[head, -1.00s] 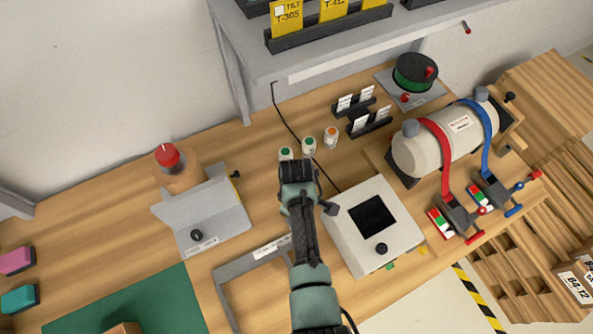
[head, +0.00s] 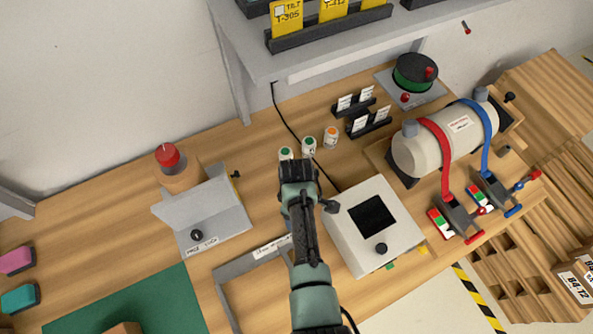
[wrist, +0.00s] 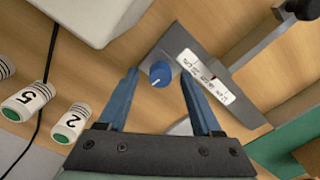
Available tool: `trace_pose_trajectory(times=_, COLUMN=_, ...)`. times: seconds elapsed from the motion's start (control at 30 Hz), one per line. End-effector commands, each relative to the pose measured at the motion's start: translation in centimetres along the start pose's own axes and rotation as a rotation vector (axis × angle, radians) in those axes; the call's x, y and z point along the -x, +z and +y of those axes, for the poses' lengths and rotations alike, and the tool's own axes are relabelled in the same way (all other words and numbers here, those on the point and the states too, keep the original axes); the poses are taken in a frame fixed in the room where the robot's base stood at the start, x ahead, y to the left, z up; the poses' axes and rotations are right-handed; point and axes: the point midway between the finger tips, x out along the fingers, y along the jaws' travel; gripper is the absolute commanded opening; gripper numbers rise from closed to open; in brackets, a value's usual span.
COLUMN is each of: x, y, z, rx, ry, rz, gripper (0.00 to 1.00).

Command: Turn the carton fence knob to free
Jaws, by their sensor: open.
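The carton fence knob is a small round blue knob (wrist: 161,74) with a white pointer mark, in the wrist view. It sits at the end of a grey fence bracket (wrist: 240,108) beside a white label (wrist: 206,77), whose text is too small to read surely. My gripper (wrist: 157,80) is open, with its blue fingers apart on either side of the knob in the picture. I cannot tell whether they touch it. In the head view the bracket (head: 232,268) lies on the bench, and my arm hides the knob.
A white box with a dark screen (head: 345,232) stands close right of my gripper. Several small white jars (head: 309,147) stand beyond it. A grey fixture with a black knob (head: 222,214) is to the left. A green mat (head: 160,300) lies at the front left.

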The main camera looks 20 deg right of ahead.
Motion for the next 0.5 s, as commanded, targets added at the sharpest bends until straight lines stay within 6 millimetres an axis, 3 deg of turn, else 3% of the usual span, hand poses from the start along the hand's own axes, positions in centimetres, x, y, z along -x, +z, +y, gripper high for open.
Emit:
trace_pose_trajectory(times=0.27, x=0.8, y=0.0, z=0.0, rx=0.000, ry=0.001, rz=0.000, gripper=0.66)
trace_pose_trajectory(times=0.5, x=4.5, y=-0.1, z=0.1, rx=0.000, ry=0.004, rz=0.002, gripper=0.66)
